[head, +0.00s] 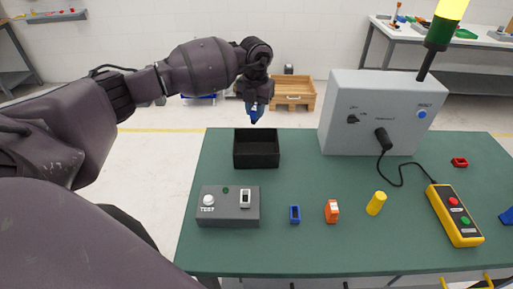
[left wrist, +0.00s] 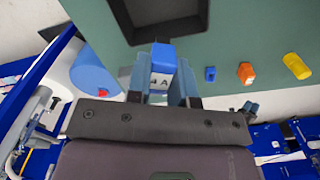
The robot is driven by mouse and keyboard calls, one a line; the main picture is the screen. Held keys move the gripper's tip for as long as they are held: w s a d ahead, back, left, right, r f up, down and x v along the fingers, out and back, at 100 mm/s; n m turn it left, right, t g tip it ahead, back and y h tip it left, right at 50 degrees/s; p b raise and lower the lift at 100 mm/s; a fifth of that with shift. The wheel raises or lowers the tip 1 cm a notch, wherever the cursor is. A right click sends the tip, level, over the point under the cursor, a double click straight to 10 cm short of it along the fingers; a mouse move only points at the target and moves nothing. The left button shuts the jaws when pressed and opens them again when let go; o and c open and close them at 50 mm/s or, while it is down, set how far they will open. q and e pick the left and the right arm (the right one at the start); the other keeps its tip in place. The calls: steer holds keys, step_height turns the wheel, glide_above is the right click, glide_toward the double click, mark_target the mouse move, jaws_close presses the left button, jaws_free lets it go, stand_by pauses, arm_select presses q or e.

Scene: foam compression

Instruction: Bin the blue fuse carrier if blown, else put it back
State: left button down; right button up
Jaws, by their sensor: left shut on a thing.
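My left gripper (head: 255,112) hangs at the back edge of the table, just beyond and above the open black bin (head: 256,162). It is shut on the blue fuse carrier (left wrist: 162,54), which has a white label reading something like "4A". In the left wrist view the carrier sits between the fingers near the rim of the bin (left wrist: 122,22). A grey tester (head: 228,216) marked TEST has a white button, a small dark green lamp and a white socket. A small blue holder (head: 295,214) with a dark top stands right of it. My right gripper is out of view.
An orange carrier or holder (head: 332,211) and a yellow cylinder (head: 376,203) stand right of the blue holder. A grey box (head: 378,110) with a plugged cable fills the back right, wired to a yellow pendant (head: 455,217). A red piece (head: 459,161) lies at the right.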

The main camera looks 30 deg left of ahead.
arm_select(q)
step_height(320, 180, down, 6)
steer(key=a+n, duration=0.2)
steer(key=n, duration=0.2)
steer(key=shift+w+n+b, duration=0.2)
steer(key=shift+n+b, duration=0.1)
steer(key=shift+b, duration=0.1)
steer(key=c, duration=0.9)
jaws_free()
steer(key=shift+a+r, duration=0.1)
steer(key=shift+r, duration=0.05)
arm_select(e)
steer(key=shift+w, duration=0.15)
arm_select(q)
step_height(320, 180, up, 11)
steer(key=shift+f+b, duration=0.1)
steer(key=shift+b, duration=0.65)
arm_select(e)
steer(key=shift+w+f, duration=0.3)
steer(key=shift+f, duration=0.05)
